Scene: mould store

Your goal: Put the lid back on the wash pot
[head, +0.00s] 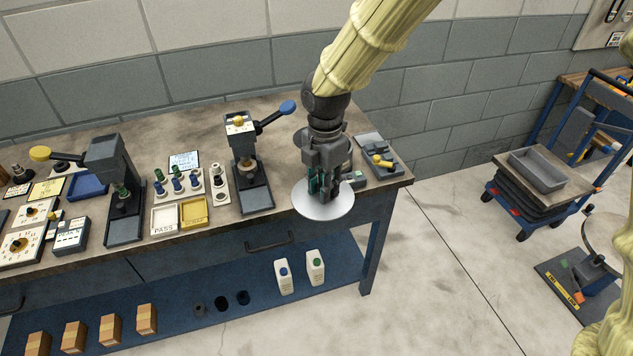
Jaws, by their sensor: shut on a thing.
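The lid is a pale round disc (335,209) at the front right edge of the bench. My gripper (318,193) points down over the middle of the lid and is shut on it; the grip point itself is hard to see. The lid appears raised and overlaps the bench's front edge in the picture. A dark grey round shape (299,143) shows just behind my gripper and may be the wash pot. My gripper and arm hide most of it, so I cannot tell its opening.
The bench (283,195) holds a press with a blue-knobbed lever (247,165) left of the lid and a grey device with a yellow knob (378,156) to the right. White and yellow trays (164,219) lie further left. A cart (543,172) stands right, across open floor.

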